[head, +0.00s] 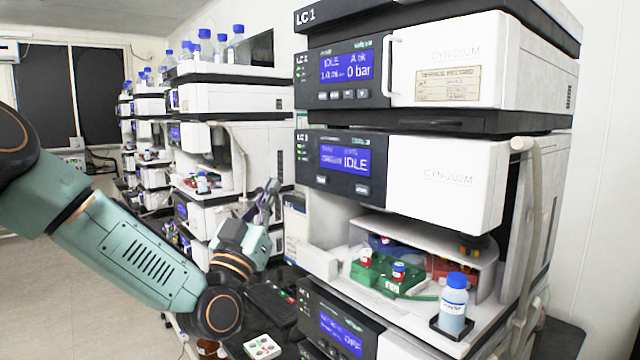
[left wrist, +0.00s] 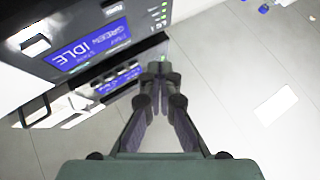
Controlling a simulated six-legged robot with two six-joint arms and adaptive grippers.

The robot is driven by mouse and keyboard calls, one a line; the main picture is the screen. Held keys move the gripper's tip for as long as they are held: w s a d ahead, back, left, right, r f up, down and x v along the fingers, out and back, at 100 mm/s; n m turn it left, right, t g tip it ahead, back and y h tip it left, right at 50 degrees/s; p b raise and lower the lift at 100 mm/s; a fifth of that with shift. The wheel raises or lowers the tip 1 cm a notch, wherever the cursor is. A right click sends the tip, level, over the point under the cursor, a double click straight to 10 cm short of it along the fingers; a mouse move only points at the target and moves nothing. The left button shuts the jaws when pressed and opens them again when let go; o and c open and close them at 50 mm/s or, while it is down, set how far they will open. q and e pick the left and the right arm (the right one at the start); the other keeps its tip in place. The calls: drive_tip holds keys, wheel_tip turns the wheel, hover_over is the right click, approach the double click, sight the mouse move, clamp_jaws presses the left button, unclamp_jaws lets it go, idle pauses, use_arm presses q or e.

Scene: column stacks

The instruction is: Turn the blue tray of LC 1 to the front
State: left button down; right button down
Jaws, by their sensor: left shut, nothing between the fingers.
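The LC 1 stack (head: 445,180) stands at the right of the head view, with an open bay in its middle. In the bay, a green tray (head: 405,284) with red- and blue-capped vials is at the front. The blue tray (head: 380,242) is behind it, mostly hidden. A red tray (head: 441,268) is at the right rear. My left gripper (head: 270,190) is up and left of the bay, apart from the trays. In the left wrist view its fingers (left wrist: 160,78) are together and empty. My right gripper is not in view.
A bottle with a blue cap (head: 454,302) stands on a black holder at the bay's front right. A white-panelled module (head: 448,185) overhangs the bay. More instrument stacks (head: 225,150) stand behind my left arm. Floor (head: 40,290) is open at the left.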

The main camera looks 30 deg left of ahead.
sight(322, 180)
use_arm(q)
drive_tip(key=w+d+b, duration=0.3)
drive_tip(key=w+b, duration=0.1)
drive_tip(key=w, duration=0.3)
drive_tip(key=shift+w+d, duration=0.15)
drive_tip(key=shift+w, duration=0.05)
idle(0.3)
drive_tip(key=shift+w, duration=0.1)
idle(1.0)
drive_tip(key=shift+w+d, duration=0.15)
drive_tip(key=shift+w, duration=0.1)
drive_tip(key=shift+w+d+b, duration=0.15)
drive_tip(key=shift+w+b, duration=0.25)
drive_tip(key=shift+b, duration=0.1)
idle(0.8)
drive_tip(key=shift+s, duration=0.15)
drive_tip(key=shift+s+a, duration=0.35)
drive_tip(key=shift+s, duration=0.3)
